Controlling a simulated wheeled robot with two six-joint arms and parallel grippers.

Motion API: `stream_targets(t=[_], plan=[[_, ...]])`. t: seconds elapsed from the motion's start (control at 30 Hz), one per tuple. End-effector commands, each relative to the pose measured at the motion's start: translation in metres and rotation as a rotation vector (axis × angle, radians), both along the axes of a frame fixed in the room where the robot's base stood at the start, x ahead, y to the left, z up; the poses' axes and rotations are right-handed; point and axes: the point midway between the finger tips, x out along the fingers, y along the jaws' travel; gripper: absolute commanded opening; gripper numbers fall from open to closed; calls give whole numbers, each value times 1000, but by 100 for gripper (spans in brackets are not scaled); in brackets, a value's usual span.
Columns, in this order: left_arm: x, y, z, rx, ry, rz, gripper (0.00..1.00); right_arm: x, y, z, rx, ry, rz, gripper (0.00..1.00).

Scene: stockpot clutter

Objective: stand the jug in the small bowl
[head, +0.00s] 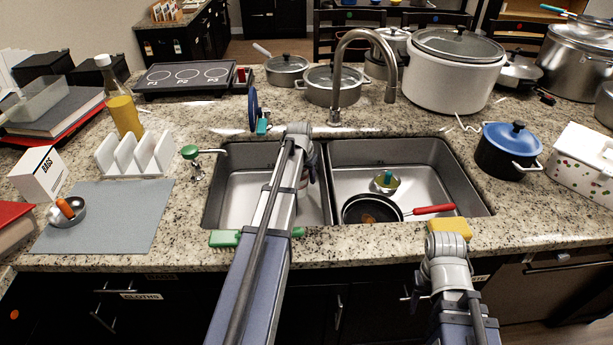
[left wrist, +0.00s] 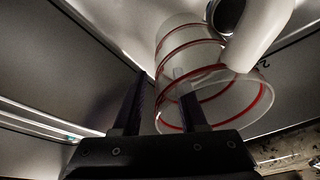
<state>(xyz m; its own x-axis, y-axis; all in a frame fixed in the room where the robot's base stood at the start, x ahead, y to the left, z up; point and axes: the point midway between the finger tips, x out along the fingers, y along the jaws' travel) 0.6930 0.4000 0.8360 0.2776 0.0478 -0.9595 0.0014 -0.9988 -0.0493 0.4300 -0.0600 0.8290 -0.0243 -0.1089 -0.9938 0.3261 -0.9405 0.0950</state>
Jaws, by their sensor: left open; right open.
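The likely jug (left wrist: 185,45), a clear cylinder with red rings, fills the upper middle of the left wrist view. A sliver of it (head: 313,172) may show in the left sink basin in the head view, mostly hidden by my left arm. My left gripper (left wrist: 160,85) is open, its right finger overlapping the jug; I cannot tell whether they touch. Another small bowl (head: 387,186) with something green is in the right basin. My right gripper (head: 447,243) is near the yellow sponge, its fingers not clearly visible.
The right basin also holds a dark pan (head: 367,210) with a red handle. The tap (head: 335,85) arches behind the sink divider. A white rack (head: 137,157) and oil bottle (head: 124,110) stand behind the mat. A yellow sponge (head: 450,227) lies at the front edge.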

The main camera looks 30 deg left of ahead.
Motion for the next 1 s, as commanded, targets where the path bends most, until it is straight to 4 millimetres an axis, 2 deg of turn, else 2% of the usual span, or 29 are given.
stream_targets(t=[0.7,0.83,1.0], plan=[[-28,-5,101,0,0,0,42,0,0,101,0,0,0,50],[-31,-5,110,0,0,0,42,0,0,110,0,0,0,50],[-32,-5,111,0,0,0,42,0,0,111,0,0,0,50]])
